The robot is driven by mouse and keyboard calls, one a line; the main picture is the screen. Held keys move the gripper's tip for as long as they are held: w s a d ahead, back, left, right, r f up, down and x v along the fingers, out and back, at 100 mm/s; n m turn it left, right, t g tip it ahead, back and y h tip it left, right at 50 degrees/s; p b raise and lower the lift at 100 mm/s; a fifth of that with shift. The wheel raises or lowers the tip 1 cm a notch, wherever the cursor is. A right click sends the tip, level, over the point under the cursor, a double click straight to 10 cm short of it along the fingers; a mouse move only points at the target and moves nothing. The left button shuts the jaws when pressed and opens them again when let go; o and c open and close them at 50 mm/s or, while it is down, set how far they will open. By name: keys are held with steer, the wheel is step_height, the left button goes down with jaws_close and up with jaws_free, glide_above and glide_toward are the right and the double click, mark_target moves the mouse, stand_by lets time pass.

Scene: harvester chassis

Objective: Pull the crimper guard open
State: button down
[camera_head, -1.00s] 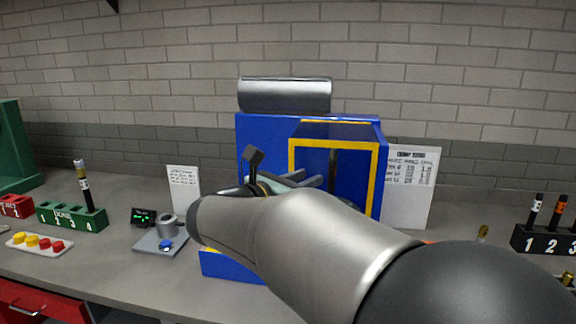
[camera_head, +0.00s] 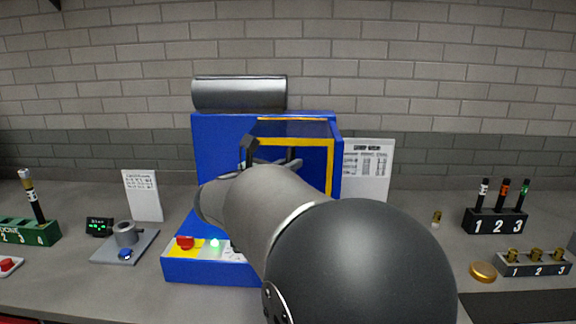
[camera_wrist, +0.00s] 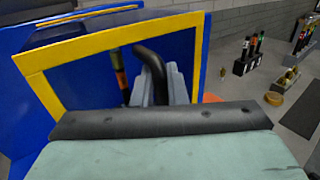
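The crimper is a blue machine (camera_head: 215,135) with a yellow-framed guard (camera_head: 331,165) on its front. In the wrist view the guard frame (camera_wrist: 125,32) fills the upper left. A black curved handle (camera_wrist: 148,56) is in front of the guard's panel. My gripper (camera_wrist: 160,82) has its two grey-blue fingers on either side of this handle; I cannot tell whether they press on it. In the head view my arm hides most of the guard's lower part and most of my gripper (camera_head: 270,163).
A red button (camera_head: 185,243) and a green light sit on the blue base, left of my arm. A small grey fixture (camera_head: 125,235) stands farther left. A black numbered rack (camera_head: 495,226) and a brass-piece holder (camera_head: 535,268) are at right. The bench between crimper and racks is mostly clear.

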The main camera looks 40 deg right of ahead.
steer(key=w+a+p, duration=0.5)
steer(key=w+a, duration=0.7)
steer(key=a, duration=0.1)
steer(key=shift+a+p, duration=0.25)
steer(key=shift+p, duration=0.1)
steer(key=c, duration=1.5)
jaws_free()
steer(key=shift+c, duration=0.2)
steer(key=b+v, duration=0.2)
steer(key=v, duration=1.5)
steer(key=shift+a, duration=0.2)
steer(key=shift+f, duration=0.1)
